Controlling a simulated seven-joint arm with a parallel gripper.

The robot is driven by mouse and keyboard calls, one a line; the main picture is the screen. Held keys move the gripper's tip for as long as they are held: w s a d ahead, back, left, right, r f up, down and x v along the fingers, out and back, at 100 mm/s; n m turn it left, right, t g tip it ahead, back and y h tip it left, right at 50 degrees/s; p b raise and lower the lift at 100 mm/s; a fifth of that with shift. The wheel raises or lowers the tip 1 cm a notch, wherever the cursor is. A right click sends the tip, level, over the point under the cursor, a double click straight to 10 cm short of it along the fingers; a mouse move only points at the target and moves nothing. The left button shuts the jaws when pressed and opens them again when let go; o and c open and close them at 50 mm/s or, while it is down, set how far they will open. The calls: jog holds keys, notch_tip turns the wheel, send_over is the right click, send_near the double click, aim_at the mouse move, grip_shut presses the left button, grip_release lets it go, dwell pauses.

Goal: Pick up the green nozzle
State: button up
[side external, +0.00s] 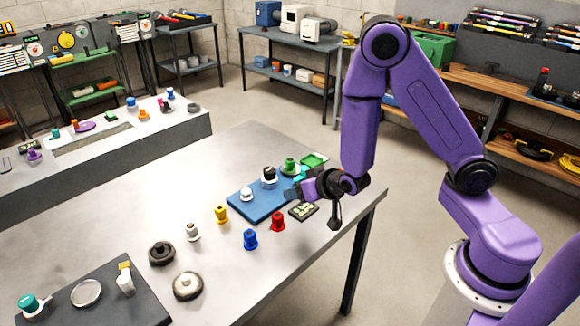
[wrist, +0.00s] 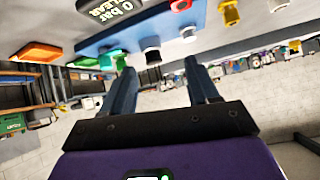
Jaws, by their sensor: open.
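The green nozzle (side external: 290,166) stands upright on a pale base near the far right edge of the blue mat (side external: 244,209). My gripper (side external: 291,193) is on the near side of it, low over the mat's right edge, and appears apart from it. In the wrist view, which looks upside down, my gripper (wrist: 161,70) has its two blue fingers spread with nothing held. A green shape beside the left finger (wrist: 119,61) may be the nozzle, partly hidden by that finger.
A black nozzle (side external: 269,174) and a white nozzle (side external: 246,194) stand on the mat. Red (side external: 278,221), blue (side external: 250,239) and yellow (side external: 221,214) nozzles stand nearby. A green tray (side external: 315,160) lies beyond.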

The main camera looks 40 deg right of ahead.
jog(key=w+d+m+t+h, duration=0.1)
jog(key=d+m+t+h, duration=0.1)
jog(key=d+h, duration=0.35)
jog(key=y, duration=0.1)
send_near(290, 160)
jog(key=shift+x, duration=3.85)
grip_shut()
